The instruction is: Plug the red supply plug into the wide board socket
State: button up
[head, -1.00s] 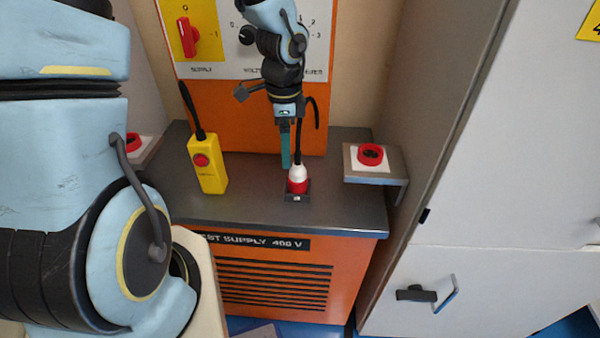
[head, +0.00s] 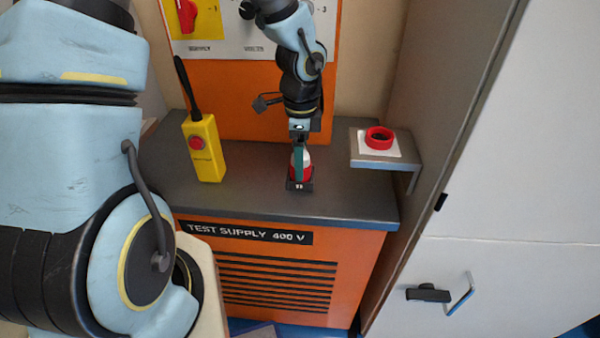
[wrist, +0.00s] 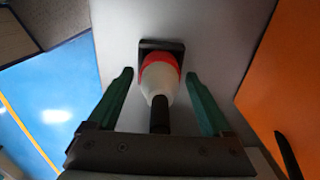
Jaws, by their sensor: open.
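The red supply plug (head: 306,170), red with a white top, stands upright in a small dark holder (head: 300,186) on the grey bench top. In the wrist view the plug (wrist: 160,72) lies between the two green fingers, with its dark cable end toward the palm. My gripper (head: 299,172) is open around the plug, and the wrist view shows a gap on each side of it (wrist: 159,78). A red ring socket (head: 379,138) sits on a white plate on the right bracket. I cannot tell whether it is the wide board socket.
A yellow pendant (head: 205,150) with a red button stands on the bench left of the plug. The orange supply panel (head: 225,100) rises behind. A grey cabinet (head: 480,170) closes off the right side. The bench between pendant and plug is clear.

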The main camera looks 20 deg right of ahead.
jog(key=shift+f, duration=0.7)
jog(key=shift+r, duration=0.1)
grip_shut()
dwell(0.6)
